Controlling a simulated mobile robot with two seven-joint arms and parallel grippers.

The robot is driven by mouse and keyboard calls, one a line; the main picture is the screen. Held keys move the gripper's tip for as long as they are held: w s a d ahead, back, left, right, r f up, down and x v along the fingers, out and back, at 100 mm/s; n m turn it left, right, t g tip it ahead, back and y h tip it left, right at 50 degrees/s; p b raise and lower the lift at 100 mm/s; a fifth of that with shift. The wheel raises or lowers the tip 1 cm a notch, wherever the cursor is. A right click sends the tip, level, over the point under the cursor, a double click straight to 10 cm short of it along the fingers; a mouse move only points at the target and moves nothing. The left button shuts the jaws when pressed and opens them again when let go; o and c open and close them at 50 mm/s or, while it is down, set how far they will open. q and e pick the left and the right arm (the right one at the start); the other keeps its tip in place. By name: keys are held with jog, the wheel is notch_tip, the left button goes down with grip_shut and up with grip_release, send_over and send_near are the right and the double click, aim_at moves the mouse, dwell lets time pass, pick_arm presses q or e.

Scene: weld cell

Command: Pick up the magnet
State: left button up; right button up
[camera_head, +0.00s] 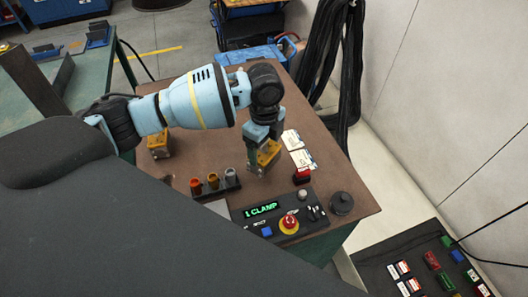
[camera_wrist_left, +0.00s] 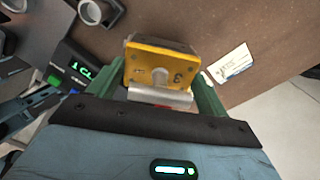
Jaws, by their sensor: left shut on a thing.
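The magnet is a yellow block (camera_head: 269,152) over the right part of the brown table in the head view. It also shows large between the green fingers in the left wrist view (camera_wrist_left: 160,62), with a grey metal piece at its near side. My left gripper (camera_head: 260,158) is shut on this magnet from above. I cannot tell whether the magnet touches the table. A second, similar yellow block (camera_head: 158,146) stands at the table's left, apart from the gripper. My right gripper is not in view.
A control box (camera_head: 268,224) with a green "1 CLAMP" display and a red button (camera_head: 289,223) lies at the near edge. A rack of small cups (camera_head: 213,187) stands beside it. White cards (camera_head: 297,148) lie right of the gripper. A dark round knob (camera_head: 341,202) is at the right corner.

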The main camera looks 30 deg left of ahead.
pick_arm(q)
notch_tip(320, 180, up, 7)
jog(key=shift+f, duration=0.1)
jog(key=shift+d, duration=0.1)
dwell(0.3)
jog(key=n, duration=0.1)
jog(key=s+n, duration=0.1)
jog(key=n, duration=0.1)
jog(key=s+n, duration=0.1)
jog(key=shift+s+d+r+n, duration=0.25)
jog(key=shift+d+r+n, duration=0.05)
jog(key=shift+d+n, duration=0.1)
jog(key=s+d+r+n, duration=0.1)
jog(key=s+n, duration=0.8)
jog(key=n, duration=0.5)
jog(key=shift+d+n, duration=0.25)
jog(key=shift+n, duration=0.05)
jog(key=shift+d, duration=0.2)
